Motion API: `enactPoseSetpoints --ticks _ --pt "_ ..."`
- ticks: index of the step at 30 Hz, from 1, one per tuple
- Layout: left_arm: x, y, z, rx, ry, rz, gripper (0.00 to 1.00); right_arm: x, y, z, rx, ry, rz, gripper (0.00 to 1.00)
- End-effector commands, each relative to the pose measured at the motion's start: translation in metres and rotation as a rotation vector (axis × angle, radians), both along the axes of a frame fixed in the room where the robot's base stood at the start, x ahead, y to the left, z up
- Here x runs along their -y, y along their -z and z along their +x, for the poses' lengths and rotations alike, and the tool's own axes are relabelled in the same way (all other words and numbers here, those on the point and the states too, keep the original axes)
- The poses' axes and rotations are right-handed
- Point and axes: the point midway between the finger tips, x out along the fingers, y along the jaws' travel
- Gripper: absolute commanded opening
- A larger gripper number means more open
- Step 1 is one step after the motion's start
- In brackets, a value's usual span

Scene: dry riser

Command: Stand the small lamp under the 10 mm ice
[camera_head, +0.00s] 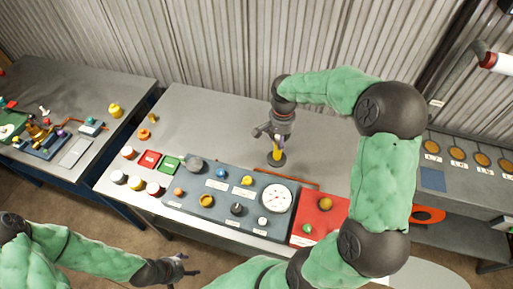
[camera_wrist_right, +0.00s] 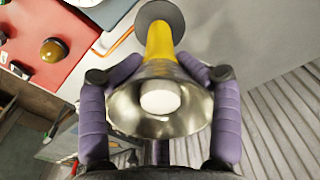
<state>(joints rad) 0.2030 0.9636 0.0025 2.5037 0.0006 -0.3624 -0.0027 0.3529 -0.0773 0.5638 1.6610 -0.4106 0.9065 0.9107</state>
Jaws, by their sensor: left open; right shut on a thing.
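The small lamp has a yellow stem (camera_head: 277,154) and a dark round base, over the back middle of the grey table. In the right wrist view its metal shade (camera_wrist_right: 125,110) faces me with a white bulb inside. My right gripper (camera_head: 271,131) is shut on the lamp near the shade, its purple fingers on both sides. The lamp looks upright; I cannot tell whether its base touches the table. My left gripper (camera_head: 187,266) is open and empty, low in front of the table. No thing is legibly marked 10 mm ice; the small labels are unreadable.
A grey control panel (camera_head: 225,207) with knobs and a white dial (camera_head: 277,198) lies along the table's front, beside a red panel (camera_head: 318,217). Several amber discs (camera_head: 457,153) with labels sit on the right bench. The table's back left is mostly clear. A corrugated wall stands behind.

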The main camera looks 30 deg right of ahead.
Motion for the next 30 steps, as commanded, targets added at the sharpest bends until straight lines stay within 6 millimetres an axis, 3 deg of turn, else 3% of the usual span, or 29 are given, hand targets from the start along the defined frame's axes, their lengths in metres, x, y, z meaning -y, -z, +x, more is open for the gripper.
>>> enactPoseSetpoints --ticks 6,12,23,30 --pt "0.0 0.001 0.0 0.0 0.0 0.0 0.67 -0.02 0.019 0.039 0.001 -0.002 0.0 0.0" --pt "0.0 0.004 0.0 0.0 0.0 0.0 0.67 -0.03 0.05 0.06 0.001 0.0 -0.001 0.0" --pt "0.0 0.006 0.0 0.0 0.0 0.0 0.67 -0.038 0.07 0.075 0.003 0.002 -0.002 0.0" --pt "0.0 0.008 0.0 0.0 0.0 0.0 0.67 -0.04 0.099 0.079 0.0 0.001 -0.001 0.0"
